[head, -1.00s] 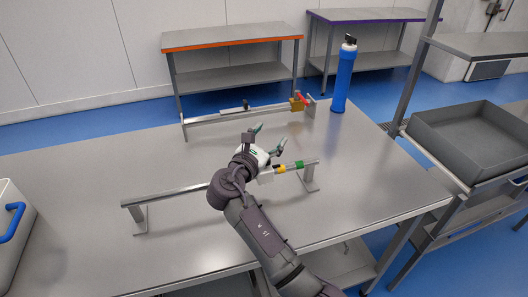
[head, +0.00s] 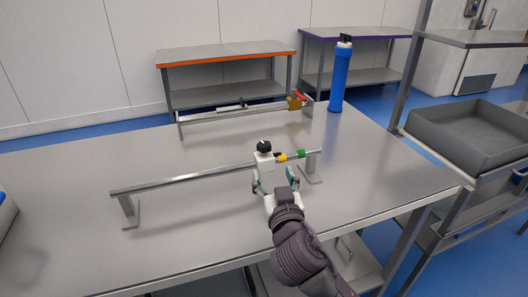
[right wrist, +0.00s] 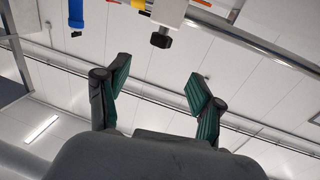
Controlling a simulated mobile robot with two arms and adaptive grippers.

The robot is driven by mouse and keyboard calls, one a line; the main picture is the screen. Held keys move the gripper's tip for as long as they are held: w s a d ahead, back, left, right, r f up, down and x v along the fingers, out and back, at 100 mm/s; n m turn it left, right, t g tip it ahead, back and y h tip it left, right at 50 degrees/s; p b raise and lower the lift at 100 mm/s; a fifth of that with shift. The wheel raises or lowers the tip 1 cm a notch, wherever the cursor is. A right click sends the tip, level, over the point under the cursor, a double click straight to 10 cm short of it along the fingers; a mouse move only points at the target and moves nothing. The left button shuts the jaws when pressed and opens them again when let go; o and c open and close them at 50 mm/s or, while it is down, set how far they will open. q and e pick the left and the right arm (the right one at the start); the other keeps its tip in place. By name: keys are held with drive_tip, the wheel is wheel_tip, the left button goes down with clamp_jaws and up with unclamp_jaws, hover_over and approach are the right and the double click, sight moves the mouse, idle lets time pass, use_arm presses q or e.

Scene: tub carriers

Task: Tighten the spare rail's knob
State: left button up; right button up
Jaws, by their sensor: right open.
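The nearer rail (head: 185,181) stands on two posts on the steel table. A white block (head: 263,160) sits on it, with a black knob (head: 264,146) on top. The block (right wrist: 168,12) and knob (right wrist: 161,40) also show in the right wrist view, upside down. My right gripper (head: 275,181) is open and empty on the near side of the rail, below the knob and apart from it. A farther rail (head: 205,116) carries a small black knob (head: 242,102). I cannot tell which rail is the spare. My left gripper is out of view.
A yellow band (head: 282,157) and a green band (head: 301,154) are on the nearer rail, right of the block. The farther rail bears a brass block (head: 295,103) with a red lever. A blue cylinder (head: 340,80) stands behind.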

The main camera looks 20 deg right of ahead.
sight(264, 149)
drive_tip(key=w+p, duration=0.1)
drive_tip(key=w, duration=0.3)
drive_tip(key=w+d, duration=0.1)
drive_tip(key=w, duration=0.4)
drive_tip(key=w+d+p, duration=0.1)
drive_tip(key=w, duration=0.3)
drive_tip(key=shift+w+p, duration=0.3)
drive_tip(key=shift+w, duration=0.05)
drive_tip(key=c, duration=1.2)
drive_tip(key=shift+a+f+m+h+b, duration=0.1)
drive_tip(key=shift+f+m+h+b, duration=0.35)
drive_tip(key=shift+b, duration=0.8)
drive_tip(key=shift+r+m+h+b, duration=0.35)
drive_tip(key=shift+h+b, duration=0.25)
drive_tip(key=shift+h, duration=0.15)
drive_tip(key=shift+g, duration=0.3)
